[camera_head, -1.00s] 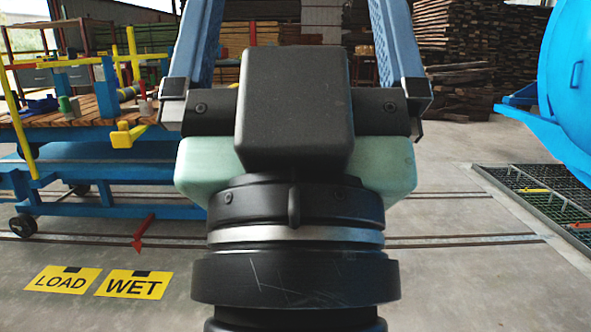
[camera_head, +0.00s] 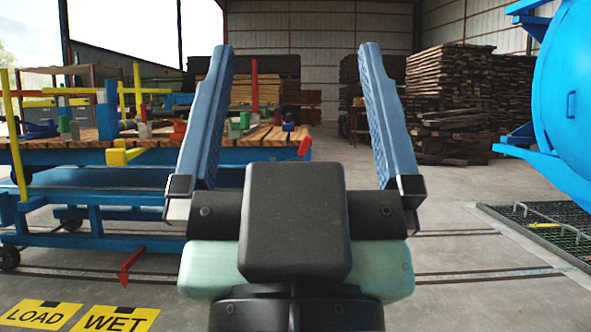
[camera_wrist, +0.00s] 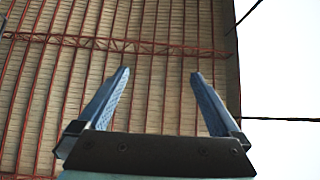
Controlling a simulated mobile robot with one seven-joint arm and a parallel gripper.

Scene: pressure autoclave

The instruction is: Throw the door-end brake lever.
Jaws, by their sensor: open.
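A red lever (camera_head: 131,266) hangs low on the near side of the blue cart (camera_head: 95,215), its lower end close to the floor. Another small red piece (camera_head: 305,145) shows at the right end of the cart's deck, just past my left finger. I cannot tell which of these is the door-end brake lever. My gripper (camera_head: 297,50) is open and empty, its two blue fingers pointing up and touching nothing. My gripper hides part of the cart's right end. In the wrist view the open fingers (camera_wrist: 160,73) point at the roof, with no lever in sight.
A blue round vessel (camera_head: 565,85) stands at the right above a floor grating (camera_head: 545,222). Rails (camera_head: 460,273) cross the floor. Yellow LOAD (camera_head: 42,315) and WET (camera_head: 115,319) signs lie front left. Timber stacks (camera_head: 455,95) stand behind. The floor between cart and vessel is clear.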

